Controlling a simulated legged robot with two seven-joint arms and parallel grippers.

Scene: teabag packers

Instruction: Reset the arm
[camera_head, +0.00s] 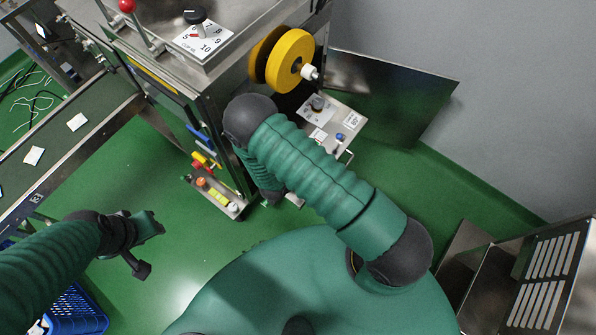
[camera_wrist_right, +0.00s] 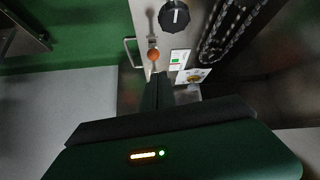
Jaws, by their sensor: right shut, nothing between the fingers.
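My left arm comes in from the left in the head view. Its dark gripper (camera_head: 150,250) hangs over the green floor with its two fingers spread apart and nothing between them. My right arm, in a green ribbed sleeve, bends at a dark elbow in front of the packing machine (camera_head: 232,95). Its forearm is mostly hidden behind the upper arm in the head view. In the right wrist view my right gripper (camera_wrist_right: 158,92) has its fingers together, empty, in front of a metal panel (camera_wrist_right: 143,22) with a black knob and an orange button.
A conveyor (camera_head: 60,150) with several white teabags runs at the left. A yellow wheel (camera_head: 290,60) and a control panel (camera_head: 335,120) are close to my right arm. A blue crate (camera_head: 75,312) stands below my left arm. A slatted metal box (camera_head: 540,280) is at right.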

